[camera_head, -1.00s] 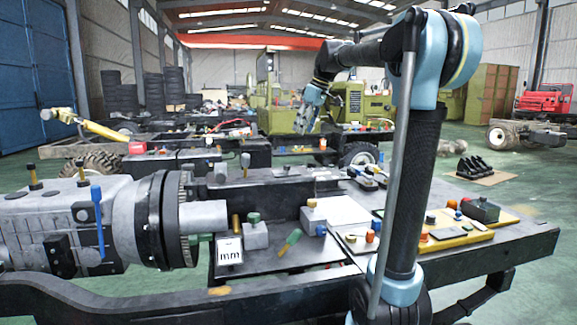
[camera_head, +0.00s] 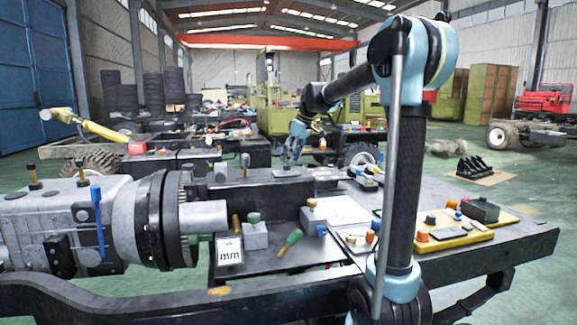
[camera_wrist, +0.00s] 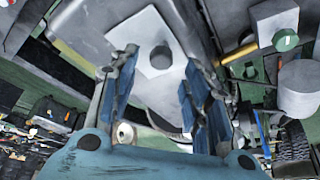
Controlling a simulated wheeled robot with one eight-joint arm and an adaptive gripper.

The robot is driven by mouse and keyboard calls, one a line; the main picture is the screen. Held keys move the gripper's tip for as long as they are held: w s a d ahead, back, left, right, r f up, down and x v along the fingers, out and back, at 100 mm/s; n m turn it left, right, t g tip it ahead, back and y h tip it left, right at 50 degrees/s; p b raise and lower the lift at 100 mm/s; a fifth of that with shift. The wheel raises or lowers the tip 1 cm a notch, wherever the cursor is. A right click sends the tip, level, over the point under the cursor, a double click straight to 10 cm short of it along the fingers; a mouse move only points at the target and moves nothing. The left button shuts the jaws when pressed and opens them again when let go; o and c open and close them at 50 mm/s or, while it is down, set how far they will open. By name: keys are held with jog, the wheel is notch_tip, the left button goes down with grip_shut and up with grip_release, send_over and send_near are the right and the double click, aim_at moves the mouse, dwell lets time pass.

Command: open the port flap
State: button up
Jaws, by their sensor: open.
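My gripper (camera_head: 291,158) is over the black block on the frame's top, its fingers pointing down. In the wrist view my gripper (camera_wrist: 160,70) is open, with its two blue fingers apart and nothing between them held. A pale square plate (camera_wrist: 143,30) with a dark grey round knob (camera_wrist: 160,57) lies beyond the fingertips, the knob between them in the picture. It looks like the port flap, lying flat and shut. In the head view a small light plate (camera_head: 284,173) shows just below the gripper. Whether the fingers touch the knob I cannot tell.
A large grey gearbox (camera_head: 75,225) with a blue lever (camera_head: 98,215) stands at the left. A card marked "mm" (camera_head: 230,250), a green-handled tool (camera_head: 290,241) and a yellow tray (camera_head: 440,238) with small parts lie on the frame's top. Open air surrounds the arm above.

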aim_at(286, 168)
jog(key=shift+x, duration=1.85)
jog(key=shift+c, duration=0.3)
grip_shut()
